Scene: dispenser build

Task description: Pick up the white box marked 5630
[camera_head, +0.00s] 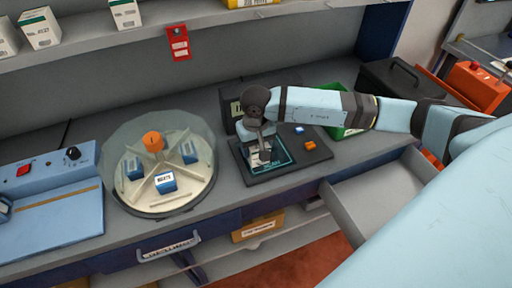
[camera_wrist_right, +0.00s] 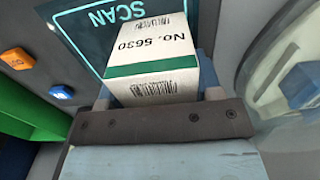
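The white box marked 5630 (camera_wrist_right: 152,62) has a green stripe and barcodes. In the right wrist view it is on or just above the dark scan pad (camera_wrist_right: 88,32), close in front of my right gripper (camera_wrist_right: 157,97). The gripper's fingers are at both sides of the box; whether they press on it cannot be told. In the head view my right gripper (camera_head: 261,148) points down over the scan pad (camera_head: 283,163), and the box is mostly hidden by it. My left gripper is not in view.
An orange button (camera_head: 310,145) and a blue button (camera_head: 299,130) are on the pad's right side. A round clear-covered dispenser (camera_head: 117,190) with blue boxes stands to the left. A green bin (camera_head: 337,132) is behind right, and an open drawer (camera_head: 385,195) juts out at front right.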

